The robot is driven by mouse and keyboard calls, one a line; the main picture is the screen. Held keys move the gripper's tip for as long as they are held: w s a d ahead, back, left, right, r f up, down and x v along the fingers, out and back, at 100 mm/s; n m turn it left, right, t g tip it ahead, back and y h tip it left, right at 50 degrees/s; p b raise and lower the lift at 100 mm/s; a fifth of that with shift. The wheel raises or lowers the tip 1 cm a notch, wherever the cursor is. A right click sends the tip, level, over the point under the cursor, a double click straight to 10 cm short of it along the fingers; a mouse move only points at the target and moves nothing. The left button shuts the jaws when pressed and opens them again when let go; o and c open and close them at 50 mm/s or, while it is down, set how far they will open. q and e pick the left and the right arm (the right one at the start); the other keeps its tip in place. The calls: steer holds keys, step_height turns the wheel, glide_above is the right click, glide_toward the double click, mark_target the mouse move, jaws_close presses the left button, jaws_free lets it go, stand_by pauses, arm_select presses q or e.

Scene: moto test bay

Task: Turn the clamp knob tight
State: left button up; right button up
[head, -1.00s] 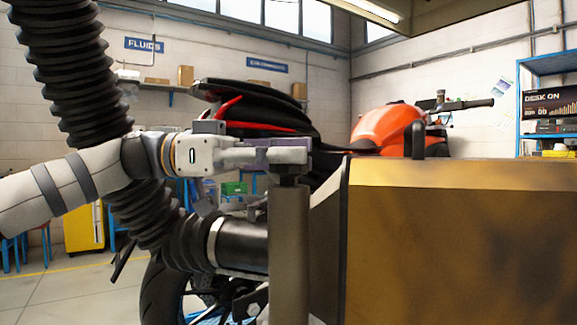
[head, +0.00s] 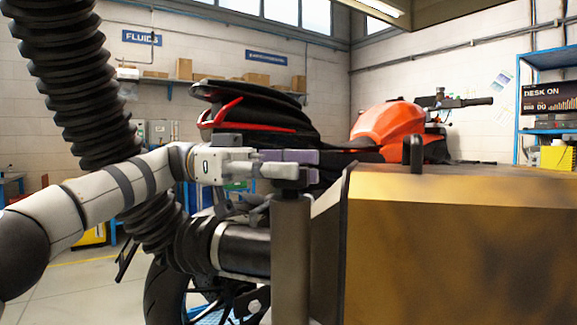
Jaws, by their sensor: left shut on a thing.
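My left gripper (head: 288,164) reaches in from the left at the top of an upright grey post (head: 291,250). Its fingers are shut on the clamp knob (head: 291,192) at the post's top. Only a small dark part of the knob shows below the fingers; the rest is hidden. A thick ribbed black hose (head: 72,85) hangs at the left and bends down behind my left arm to a dark pipe (head: 245,247) beside the post. My right gripper is not in view.
A large brown-gold box (head: 455,250) with a black handle (head: 416,155) fills the lower right, close to the post. A motorcycle with an orange tank (head: 388,133) stands behind. Blue shelving (head: 548,62) is at the far right.

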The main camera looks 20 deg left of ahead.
arm_select(q)
steer(key=shift+d+f, duration=0.1)
steer(key=shift+f, duration=0.05)
steer(key=o, duration=1.2)
steer(key=shift+s, duration=0.1)
